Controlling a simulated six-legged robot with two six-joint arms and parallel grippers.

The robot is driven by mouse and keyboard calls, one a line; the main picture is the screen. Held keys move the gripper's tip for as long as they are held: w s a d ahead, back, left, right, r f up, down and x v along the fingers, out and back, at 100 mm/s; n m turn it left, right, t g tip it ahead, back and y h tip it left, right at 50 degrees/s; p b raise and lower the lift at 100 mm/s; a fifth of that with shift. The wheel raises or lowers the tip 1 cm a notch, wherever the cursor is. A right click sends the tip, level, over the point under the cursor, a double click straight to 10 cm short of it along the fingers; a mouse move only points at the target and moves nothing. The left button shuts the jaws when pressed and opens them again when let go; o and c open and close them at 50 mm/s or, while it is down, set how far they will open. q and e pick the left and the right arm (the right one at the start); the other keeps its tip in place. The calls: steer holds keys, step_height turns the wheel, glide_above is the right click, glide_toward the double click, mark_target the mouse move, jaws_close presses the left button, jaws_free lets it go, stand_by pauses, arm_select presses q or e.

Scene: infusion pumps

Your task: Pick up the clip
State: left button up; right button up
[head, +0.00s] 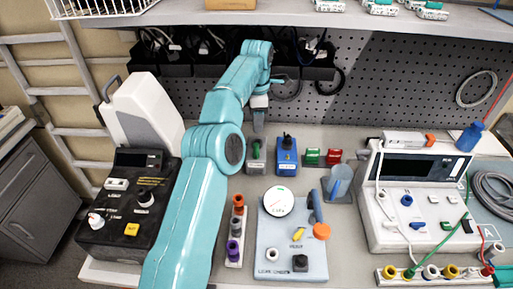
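My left arm reaches up across the middle of the head view and bends down at its far end. No clip can be identified for sure. Small green (312,157) and red (334,157) pieces lie to the right, past a blue box with a black knob (287,153). My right gripper is not in view.
A pale panel with a gauge (277,201) lies in front, beside a rack of coloured caps (237,228). A black-fronted device (125,205) stands left, a white device (413,190) right. A pegboard (400,80) and a shelf (370,24) are behind.

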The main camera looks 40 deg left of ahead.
mark_target(256, 144)
arm_select(q)
steer(key=f, duration=0.2)
steer(key=f+b, duration=0.1)
steer(key=f, duration=0.2)
steer(key=shift+s+d+f, duration=0.15)
steer(key=shift+s+f, duration=0.15)
steer(key=shift+f, duration=0.1)
steer(key=f, duration=0.5)
steer(key=shift+s+d, duration=0.1)
steer(key=shift+s, duration=0.2)
steer(key=shift+w+f, duration=0.1)
steer(key=shift+f, duration=0.3)
jaws_close()
